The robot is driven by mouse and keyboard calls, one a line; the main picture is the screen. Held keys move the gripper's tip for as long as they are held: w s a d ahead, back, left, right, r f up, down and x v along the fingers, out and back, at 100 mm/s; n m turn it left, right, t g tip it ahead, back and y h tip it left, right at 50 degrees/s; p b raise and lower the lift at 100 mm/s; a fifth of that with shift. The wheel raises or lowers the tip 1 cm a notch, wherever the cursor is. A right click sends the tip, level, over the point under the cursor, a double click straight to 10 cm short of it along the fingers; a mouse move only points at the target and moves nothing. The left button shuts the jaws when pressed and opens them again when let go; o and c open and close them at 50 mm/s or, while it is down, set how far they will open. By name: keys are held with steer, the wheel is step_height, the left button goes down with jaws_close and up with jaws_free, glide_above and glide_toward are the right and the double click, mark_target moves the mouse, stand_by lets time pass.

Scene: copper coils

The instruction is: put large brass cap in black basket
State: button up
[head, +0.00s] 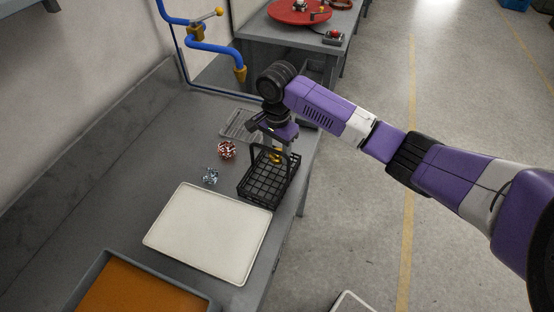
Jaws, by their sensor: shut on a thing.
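The black basket (262,188) stands on the grey workbench near its right edge, with its handle upright. My gripper (277,150) points down over the far part of the basket, close to the handle. It is shut on a small brass-yellow piece, the large brass cap (276,157), which shows at or just above the basket's far rim. The fingers and part of the cap are hidden by the handle and the gripper body, so I cannot tell how far inside the basket the cap is.
A red-and-white coil (227,150) and a bluish-silver piece (211,176) lie left of the basket. A white tray (208,232) lies in front, and an orange-filled tray (140,290) is nearer. A grey rack (238,124) is behind. Blue pipes (213,48) run along the wall.

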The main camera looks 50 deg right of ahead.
mark_target(277, 167)
steer(key=shift+f, duration=2.25)
steer(key=shift+f, duration=0.1)
steer(key=o, duration=1.5)
steer(key=shift+o, duration=0.2)
step_height(277, 167, up, 12)
steer(key=shift+r+b, duration=0.15)
steer(key=shift+b, duration=0.45)
